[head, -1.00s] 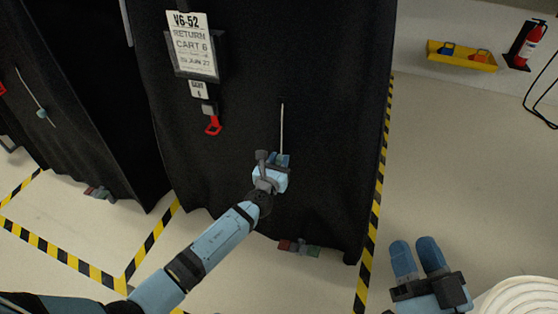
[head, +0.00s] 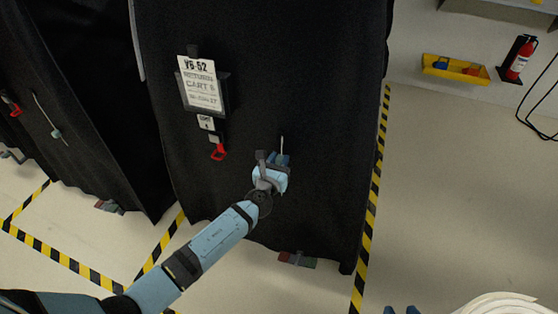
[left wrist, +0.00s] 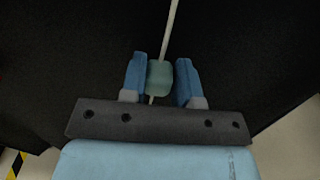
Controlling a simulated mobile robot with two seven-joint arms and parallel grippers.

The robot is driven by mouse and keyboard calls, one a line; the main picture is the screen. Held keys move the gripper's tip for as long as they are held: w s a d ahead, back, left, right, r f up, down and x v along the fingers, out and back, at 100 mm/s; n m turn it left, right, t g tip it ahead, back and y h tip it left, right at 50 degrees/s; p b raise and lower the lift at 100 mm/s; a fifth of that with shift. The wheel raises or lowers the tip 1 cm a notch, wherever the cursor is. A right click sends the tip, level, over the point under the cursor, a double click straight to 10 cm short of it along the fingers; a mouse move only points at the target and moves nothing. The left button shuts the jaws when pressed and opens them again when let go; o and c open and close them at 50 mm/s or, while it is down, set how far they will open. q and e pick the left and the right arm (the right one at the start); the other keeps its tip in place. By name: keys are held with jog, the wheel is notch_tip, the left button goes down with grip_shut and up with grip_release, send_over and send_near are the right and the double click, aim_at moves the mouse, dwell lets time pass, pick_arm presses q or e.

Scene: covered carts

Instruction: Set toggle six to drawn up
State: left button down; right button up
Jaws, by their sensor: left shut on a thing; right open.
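Toggle six is a small teal block (left wrist: 159,77) on a pale cord (left wrist: 170,30), seen in the left wrist view between the two blue fingers of my left gripper (left wrist: 161,62). In the head view my left gripper (head: 281,159) is shut on it, against the black cover of the cart (head: 310,90) tagged 6. The fingers mostly hide the toggle there. A short length of cord shows above the fingers, up to its top end in the cover. Only the fingertips of my right gripper (head: 401,310) show at the bottom edge, empty.
A sign (head: 201,84) and a red pull (head: 218,152) hang left of the cord. A neighbouring covered cart (head: 90,110) has its own cord and toggle (head: 56,133). Yellow-black floor tape (head: 370,200) borders the cart. Open floor lies to the right.

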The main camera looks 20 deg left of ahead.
pick_arm(q)
jog(key=c, duration=0.8)
grip_release()
jog(key=shift+c, duration=0.2)
jog(key=s+p, duration=0.1)
jog(key=s, duration=1.2)
jog(key=shift+s+a, duration=0.2)
jog(key=shift+s, duration=0.2)
pick_arm(e)
jog(key=shift+d, duration=0.1)
jog(key=shift+r, duration=0.1)
